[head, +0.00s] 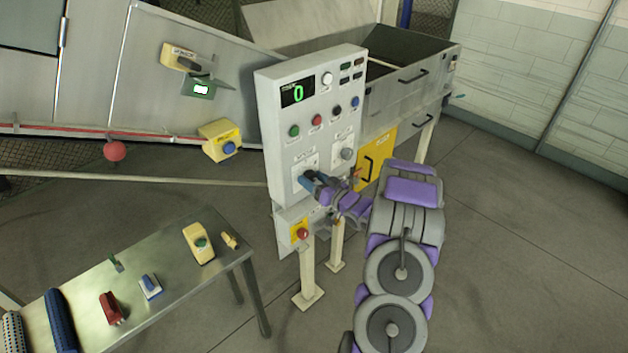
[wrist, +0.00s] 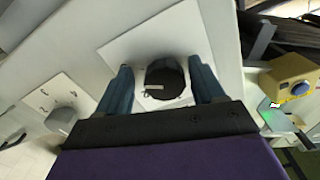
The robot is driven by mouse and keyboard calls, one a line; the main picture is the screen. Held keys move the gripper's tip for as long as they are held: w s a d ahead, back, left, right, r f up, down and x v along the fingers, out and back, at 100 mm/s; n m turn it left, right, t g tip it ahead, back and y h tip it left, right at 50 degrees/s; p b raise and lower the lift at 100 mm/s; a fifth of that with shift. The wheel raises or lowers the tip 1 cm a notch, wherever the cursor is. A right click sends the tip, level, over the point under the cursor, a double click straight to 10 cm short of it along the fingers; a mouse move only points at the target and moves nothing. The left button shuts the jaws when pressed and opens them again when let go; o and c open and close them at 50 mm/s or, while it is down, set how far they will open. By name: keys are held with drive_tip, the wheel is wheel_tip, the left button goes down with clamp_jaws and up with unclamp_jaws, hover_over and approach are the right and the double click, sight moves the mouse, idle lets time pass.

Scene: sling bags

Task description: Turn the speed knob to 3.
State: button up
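A grey control panel (head: 274,150) stands in the middle of the head view; its display (head: 298,92) shows a green 0. My gripper (head: 308,178) is at the panel's lower left plate and hides most of the knob there. In the wrist view, my gripper (wrist: 160,82) is open, with one blue finger on each side of a round dark knob (wrist: 165,76) with a pale mark. Gaps show between the knob and both fingers. A second, grey knob (head: 347,153) sits to the right; it also shows in the wrist view (wrist: 62,119). I cannot read the labels, so which is the speed knob is unclear.
Several coloured buttons and a white knob (head: 327,79) are above my gripper. A metal table (head: 180,270) with small devices stands at lower left. A grey bin (head: 400,82) is behind right. Floor at right is clear.

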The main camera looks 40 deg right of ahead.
drive_tip(key=shift+s+r, duration=0.15)
drive_tip(key=shift+s+a, duration=0.1)
drive_tip(key=shift+s, duration=0.05)
drive_tip(key=s, duration=0.5)
drive_tip(key=s+d, duration=0.1)
drive_tip(key=s, duration=1.1)
drive_tip(key=shift+d, duration=0.3)
drive_tip(key=shift+w, duration=0.1)
